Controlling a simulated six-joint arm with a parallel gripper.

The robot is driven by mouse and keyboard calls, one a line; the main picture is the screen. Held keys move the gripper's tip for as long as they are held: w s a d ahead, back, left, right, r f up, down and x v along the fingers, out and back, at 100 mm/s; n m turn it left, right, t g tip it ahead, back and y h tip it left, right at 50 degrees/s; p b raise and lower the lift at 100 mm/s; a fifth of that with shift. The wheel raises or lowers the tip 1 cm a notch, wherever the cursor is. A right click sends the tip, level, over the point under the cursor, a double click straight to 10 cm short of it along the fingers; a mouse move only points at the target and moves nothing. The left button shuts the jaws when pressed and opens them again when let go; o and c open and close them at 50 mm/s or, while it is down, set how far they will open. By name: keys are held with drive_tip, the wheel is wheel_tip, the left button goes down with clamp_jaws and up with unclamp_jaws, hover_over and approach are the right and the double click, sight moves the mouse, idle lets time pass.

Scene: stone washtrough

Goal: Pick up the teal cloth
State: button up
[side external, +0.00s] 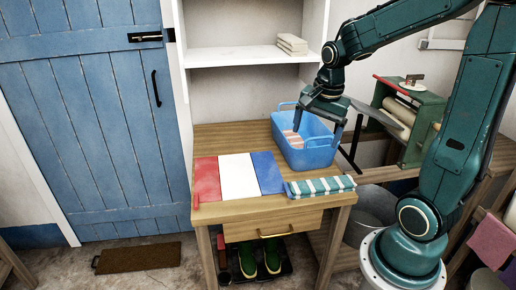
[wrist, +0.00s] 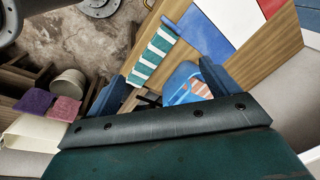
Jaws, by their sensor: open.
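The teal cloth (side external: 320,186), folded and striped teal and white, lies at the front right edge of the wooden table (side external: 250,208). In the wrist view the teal cloth (wrist: 153,56) shows whole, above the space between my fingers. My gripper (side external: 318,122) is open, pointing down over the blue basket (side external: 306,155), behind the cloth and apart from it. Its two fingers also show in the wrist view (wrist: 166,84), with nothing gripped between them.
An orange-and-white striped cloth (side external: 293,139) lies in the basket. Red (side external: 206,178), white (side external: 238,176) and blue (side external: 268,172) panels lie flat left of the teal cloth. A green wringer (side external: 410,122) stands at right. Folded cloths (side external: 292,44) lie on the shelf.

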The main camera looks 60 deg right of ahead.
drive_tip(key=d+f+m+g+y, duration=0.1)
drive_tip(key=d+f+m, duration=0.8)
drive_tip(key=d, duration=0.1)
drive_tip(key=shift+s+d+f+m+g, duration=0.2)
drive_tip(key=shift+d+f+m+g, duration=0.15)
drive_tip(key=shift+f+m+g, duration=0.05)
hover_over(322, 183)
drive_tip(key=shift+f, duration=4.3)
drive_tip(key=shift+d+f, duration=0.1)
drive_tip(key=shift+f, duration=2.45)
drive_tip(key=c, duration=1.1)
